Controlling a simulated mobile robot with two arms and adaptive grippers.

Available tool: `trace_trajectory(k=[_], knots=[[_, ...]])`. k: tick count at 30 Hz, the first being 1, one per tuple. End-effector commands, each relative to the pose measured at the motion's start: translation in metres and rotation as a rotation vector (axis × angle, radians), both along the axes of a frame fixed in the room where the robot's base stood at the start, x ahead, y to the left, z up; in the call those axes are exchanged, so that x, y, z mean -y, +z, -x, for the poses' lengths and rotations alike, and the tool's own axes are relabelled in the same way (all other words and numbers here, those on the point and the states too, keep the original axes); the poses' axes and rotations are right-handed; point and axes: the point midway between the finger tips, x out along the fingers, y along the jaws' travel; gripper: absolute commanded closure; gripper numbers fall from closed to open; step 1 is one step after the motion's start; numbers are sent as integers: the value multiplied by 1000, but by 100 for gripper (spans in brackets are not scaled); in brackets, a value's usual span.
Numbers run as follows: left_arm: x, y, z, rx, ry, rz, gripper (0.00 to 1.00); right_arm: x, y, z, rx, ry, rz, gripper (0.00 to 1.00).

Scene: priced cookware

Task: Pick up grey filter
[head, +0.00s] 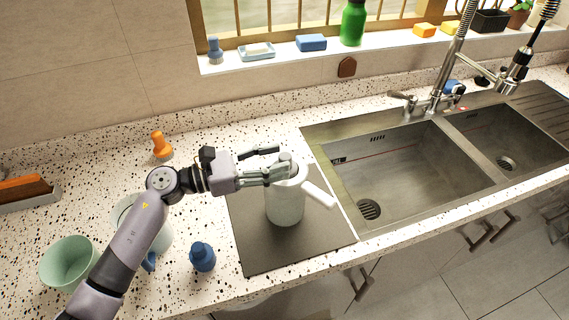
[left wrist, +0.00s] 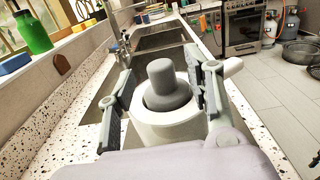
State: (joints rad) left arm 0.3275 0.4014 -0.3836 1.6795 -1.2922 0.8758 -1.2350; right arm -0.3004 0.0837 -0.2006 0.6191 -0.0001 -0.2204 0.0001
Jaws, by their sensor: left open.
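The grey filter (left wrist: 168,88) has a rounded knob and sits in the open top of a white jug (head: 286,205). The jug stands upright on a dark grey mat (head: 262,258) and its handle points right. In the head view the filter's top (head: 285,157) is partly hidden by my left gripper (head: 284,160). My left gripper comes in from the left at the height of the jug's top. Its fingers are open. In the left wrist view the fingers (left wrist: 164,84) stand on either side of the filter's knob, with visible gaps. My right gripper is not in view.
A blue filter-like piece (head: 203,258) stands left of the mat, and an orange one (head: 161,146) stands behind my arm. A green bowl (head: 68,262) is at the far left. A white vessel (head: 158,238) is partly hidden by my arm. The sink (head: 400,170) lies right.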

Motion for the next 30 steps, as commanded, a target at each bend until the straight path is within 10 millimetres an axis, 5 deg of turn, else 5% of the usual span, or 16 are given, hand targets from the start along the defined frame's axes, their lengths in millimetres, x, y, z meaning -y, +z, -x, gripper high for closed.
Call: trace_trajectory(k=[5,13,30], knots=[[20,2,-6,-1,0,1,53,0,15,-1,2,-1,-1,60],[22,0,-7,-1,0,0,53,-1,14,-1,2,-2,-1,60],[22,0,-7,-1,0,0,91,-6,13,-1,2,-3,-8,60]])
